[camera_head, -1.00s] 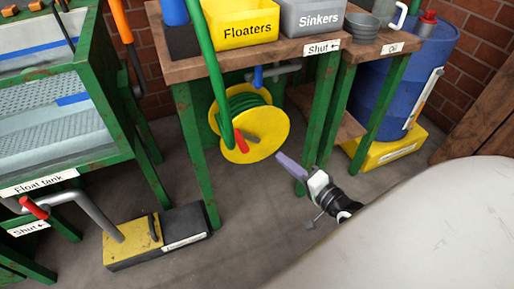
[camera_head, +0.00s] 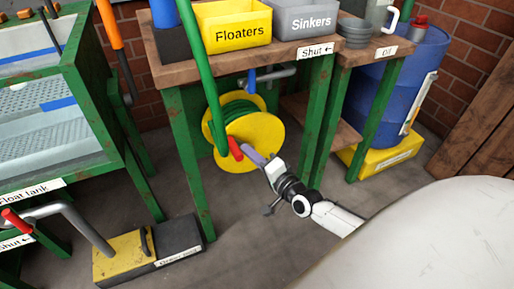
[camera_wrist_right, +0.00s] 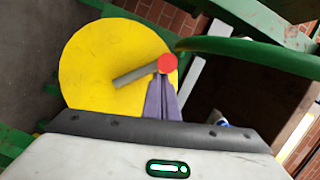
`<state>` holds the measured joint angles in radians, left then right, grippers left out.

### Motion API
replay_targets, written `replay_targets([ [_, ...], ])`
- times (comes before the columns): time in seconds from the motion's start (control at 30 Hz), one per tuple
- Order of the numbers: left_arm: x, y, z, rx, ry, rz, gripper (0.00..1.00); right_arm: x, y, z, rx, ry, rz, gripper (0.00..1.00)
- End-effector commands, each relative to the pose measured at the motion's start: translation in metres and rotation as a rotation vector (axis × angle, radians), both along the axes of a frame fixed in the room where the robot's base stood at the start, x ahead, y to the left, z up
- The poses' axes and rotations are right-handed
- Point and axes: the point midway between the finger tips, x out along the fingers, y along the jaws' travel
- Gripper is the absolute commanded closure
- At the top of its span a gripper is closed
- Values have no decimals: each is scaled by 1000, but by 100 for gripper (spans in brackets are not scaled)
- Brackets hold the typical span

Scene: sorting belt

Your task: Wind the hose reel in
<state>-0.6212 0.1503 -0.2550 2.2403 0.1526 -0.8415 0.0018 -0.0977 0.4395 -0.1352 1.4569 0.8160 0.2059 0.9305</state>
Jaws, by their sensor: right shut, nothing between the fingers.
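The hose reel has a yellow disc (camera_head: 262,130) with green hose (camera_head: 238,108) wound behind it, under the wooden bench. A red crank handle (camera_head: 235,148) sticks out from its face. In the right wrist view the yellow disc (camera_wrist_right: 95,65) fills the left half, with a grey crank arm (camera_wrist_right: 138,75) leading to the red handle (camera_wrist_right: 167,64). My right gripper (camera_head: 246,148) is shut and empty, its grey-purple fingertips right at the handle. The fingers (camera_wrist_right: 163,84) point at the red end; I cannot tell whether they touch it. My left gripper is not in view.
A green hose length (camera_head: 200,65) rises past the bench's front edge. Green bench legs (camera_head: 190,150) stand on both sides of the reel. A yellow and black pedal box (camera_head: 128,254) sits on the floor at left, a blue barrel (camera_head: 405,80) at right. The floor between is clear.

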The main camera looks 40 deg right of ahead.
Motion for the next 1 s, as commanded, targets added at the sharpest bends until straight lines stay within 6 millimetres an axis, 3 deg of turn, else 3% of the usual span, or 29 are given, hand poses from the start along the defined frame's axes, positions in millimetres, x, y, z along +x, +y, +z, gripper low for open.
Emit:
replay_targets([
  [0.67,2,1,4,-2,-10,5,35,0,3,0,-12,3,2,100],
  [1.0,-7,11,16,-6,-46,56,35,3,15,-5,-154,40,1,100],
])
